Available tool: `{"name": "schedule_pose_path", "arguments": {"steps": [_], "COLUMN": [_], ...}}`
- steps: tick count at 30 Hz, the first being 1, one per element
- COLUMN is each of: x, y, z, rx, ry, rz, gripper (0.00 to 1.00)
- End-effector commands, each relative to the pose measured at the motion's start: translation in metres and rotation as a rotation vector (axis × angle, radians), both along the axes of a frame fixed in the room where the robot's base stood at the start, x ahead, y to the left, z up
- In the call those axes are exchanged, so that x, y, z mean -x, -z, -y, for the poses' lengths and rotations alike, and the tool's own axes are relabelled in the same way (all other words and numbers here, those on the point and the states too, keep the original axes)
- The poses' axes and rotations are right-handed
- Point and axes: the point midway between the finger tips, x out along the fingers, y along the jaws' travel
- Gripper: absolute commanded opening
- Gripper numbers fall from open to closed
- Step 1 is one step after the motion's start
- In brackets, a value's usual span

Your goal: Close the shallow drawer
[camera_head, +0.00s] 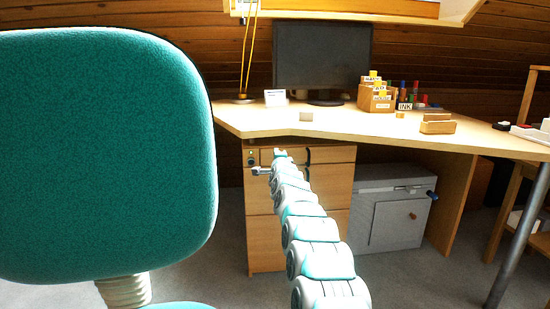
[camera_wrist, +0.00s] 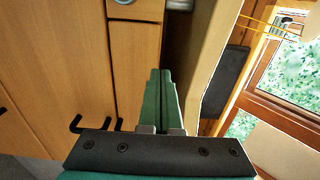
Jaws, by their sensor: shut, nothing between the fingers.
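The wooden drawer unit (camera_head: 335,190) stands under the left part of the desk. Its shallow drawer (camera_head: 335,155) is the top, narrow front, with a dark handle partly behind my arm. In the wrist view, which is turned sideways, the shallow drawer's narrow front (camera_wrist: 138,65) lies between a wider front and a dark gap below the desk top. My gripper (camera_wrist: 160,72) is shut and empty, its green fingers together in front of that drawer's edge by the gap. I cannot tell whether they touch it, or how far out the drawer stands.
A teal chair (camera_head: 100,160) fills the left of the head view. The desk top (camera_head: 350,122) overhangs the drawers and holds a monitor (camera_head: 320,55) and boxes. A grey cabinet (camera_head: 395,210) stands right of the drawer unit. Dark handles (camera_wrist: 75,124) stick out from the fronts.

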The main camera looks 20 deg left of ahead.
Motion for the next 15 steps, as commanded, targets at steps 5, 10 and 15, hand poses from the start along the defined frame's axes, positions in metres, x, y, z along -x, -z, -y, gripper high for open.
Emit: {"name": "schedule_pose_path", "arguments": {"steps": [5,10,15], "x": [0.010,0.022,0.034], "y": [0.003,0.006,0.005], "z": [0.004,0.008,0.015], "rx": [-0.002,0.002,0.002], "ry": [-0.002,-0.003,-0.001], "rz": [-0.005,-0.008,-0.007], "gripper": [0.00,0.00,0.00]}}
